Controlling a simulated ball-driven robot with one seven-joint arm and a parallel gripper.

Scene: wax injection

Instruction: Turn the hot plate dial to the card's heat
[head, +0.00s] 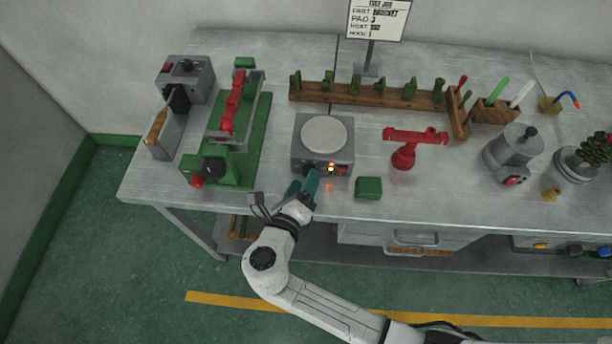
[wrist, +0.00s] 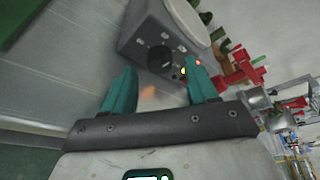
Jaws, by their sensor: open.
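The hot plate (head: 325,144) is a grey box with a round pale plate on top, standing near the front of the bench. Its front shows a lit yellow lamp and a red light. Its black dial (wrist: 160,59) shows in the wrist view, beyond and between my fingertips; my gripper hides it at least partly in the head view. My gripper (head: 303,186) has teal fingers, is open and empty, and is just in front of the hot plate, apart from the dial. The card (head: 376,19) stands on a post at the back; its heat line is too small to read.
A green block (head: 368,187) sits right of the hot plate near the front edge. A red stand (head: 405,153) is further right. A green press (head: 235,130) stands to the left. A wooden rack (head: 340,94) with green pieces lies behind.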

